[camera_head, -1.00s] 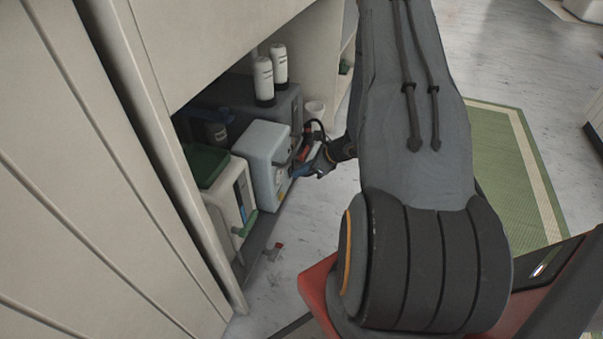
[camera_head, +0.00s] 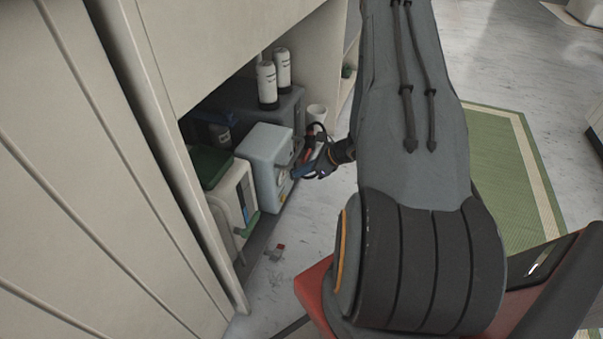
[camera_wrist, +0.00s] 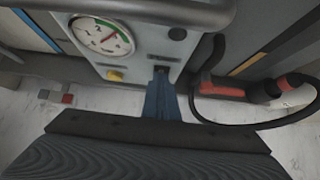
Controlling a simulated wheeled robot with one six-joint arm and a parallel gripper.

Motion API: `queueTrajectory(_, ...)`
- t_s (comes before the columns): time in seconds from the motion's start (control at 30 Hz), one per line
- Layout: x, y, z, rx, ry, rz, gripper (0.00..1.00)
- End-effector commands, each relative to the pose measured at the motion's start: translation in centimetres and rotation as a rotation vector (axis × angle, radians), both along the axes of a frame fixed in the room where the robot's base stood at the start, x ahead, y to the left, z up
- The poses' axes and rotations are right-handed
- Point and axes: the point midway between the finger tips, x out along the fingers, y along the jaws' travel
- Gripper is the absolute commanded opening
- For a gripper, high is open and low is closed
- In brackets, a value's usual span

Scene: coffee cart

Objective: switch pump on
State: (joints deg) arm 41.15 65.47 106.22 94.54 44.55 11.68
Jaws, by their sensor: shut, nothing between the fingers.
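The pump looks like a pale blue-grey box (camera_head: 262,150) low in the open cabinet bay. In the wrist view its front panel (camera_wrist: 142,50) carries a round dial gauge (camera_wrist: 101,36), a yellow knob (camera_wrist: 115,76), a dark round fitting (camera_wrist: 177,34) and a small dark switch-like part (camera_wrist: 161,69). My gripper (camera_head: 297,173) is at the box's front. Its blue fingers (camera_wrist: 160,88) are shut and empty, with the tips at or just below the dark part. I cannot tell whether they touch it. The fingertips hide some of it, and its position is unclear.
A white box with a green lid (camera_head: 208,167) stands left of the pump. A red-and-black handle with a hose (camera_wrist: 222,89) lies close right of my fingers. A grey bar (camera_wrist: 160,10) crosses above the panel.

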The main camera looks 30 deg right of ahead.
Motion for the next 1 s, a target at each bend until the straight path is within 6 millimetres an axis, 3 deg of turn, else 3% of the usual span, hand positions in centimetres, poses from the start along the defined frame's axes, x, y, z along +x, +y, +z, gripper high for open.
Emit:
queueTrajectory(0.4,0.1,-0.2,0.4,0.001,-0.007,0.0,0.0)
queueTrajectory(0.67,-2.3,-2.5,1.0,0.002,-0.003,-0.004,0.0)
queueTrajectory(1.0,-5.9,-4.5,6.2,0.001,-0.003,0.011,0.0)
